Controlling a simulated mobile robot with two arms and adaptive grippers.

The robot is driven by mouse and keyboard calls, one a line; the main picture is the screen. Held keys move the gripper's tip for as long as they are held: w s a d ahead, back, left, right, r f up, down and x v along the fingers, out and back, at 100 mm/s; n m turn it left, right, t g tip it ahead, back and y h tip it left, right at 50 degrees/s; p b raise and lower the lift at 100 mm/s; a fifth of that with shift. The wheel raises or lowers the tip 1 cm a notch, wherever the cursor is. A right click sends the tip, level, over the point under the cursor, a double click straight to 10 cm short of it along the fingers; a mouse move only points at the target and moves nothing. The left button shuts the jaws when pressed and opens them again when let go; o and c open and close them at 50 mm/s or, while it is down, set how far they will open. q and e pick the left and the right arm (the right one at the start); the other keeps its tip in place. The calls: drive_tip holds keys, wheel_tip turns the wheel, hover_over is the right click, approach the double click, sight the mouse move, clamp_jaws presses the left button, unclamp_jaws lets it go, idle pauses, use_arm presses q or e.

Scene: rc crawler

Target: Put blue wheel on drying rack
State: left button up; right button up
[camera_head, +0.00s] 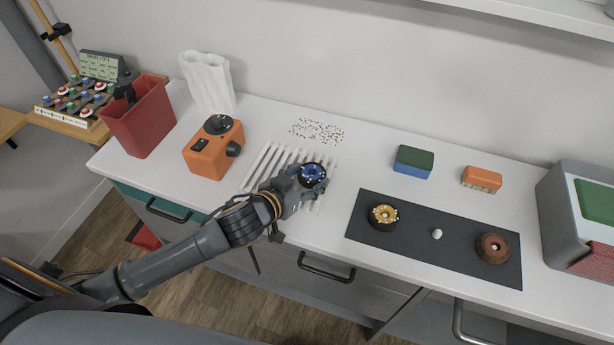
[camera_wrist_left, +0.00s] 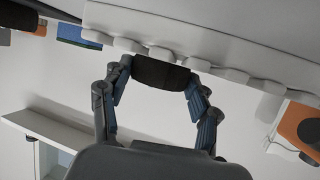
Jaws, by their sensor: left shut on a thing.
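The blue wheel (camera_head: 312,172) has a black tyre and a blue hub with light dots. My left gripper (camera_head: 303,182) is shut on it, at the right part of the white slatted drying rack (camera_head: 262,162). In the left wrist view the black tyre (camera_wrist_left: 162,71) sits between the two fingers of the left gripper (camera_wrist_left: 160,88). The pale rounded slat ends of the rack (camera_wrist_left: 230,73) run right behind the tyre. I cannot tell whether the tyre touches the rack. My right gripper is in neither view.
A dark mat (camera_head: 455,262) to the right holds a yellow-hubbed wheel (camera_head: 383,216), a small white item (camera_head: 437,234) and a reddish-brown wheel (camera_head: 493,248). A green-blue sponge (camera_head: 413,162) and an orange brush (camera_head: 482,179) lie behind. An orange device (camera_head: 209,155) stands left of the rack.

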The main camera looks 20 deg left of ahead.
use_arm(q)
drive_tip(key=o, duration=1.1)
drive_tip(key=shift+o, duration=0.2)
drive_tip(key=shift+r, duration=0.1)
drive_tip(key=b+v, duration=0.1)
drive_tip(key=v, duration=1)
drive_tip(key=shift+s+a+r, duration=0.1)
drive_tip(key=shift+s+r, duration=0.05)
drive_tip(key=shift+s, duration=0.35)
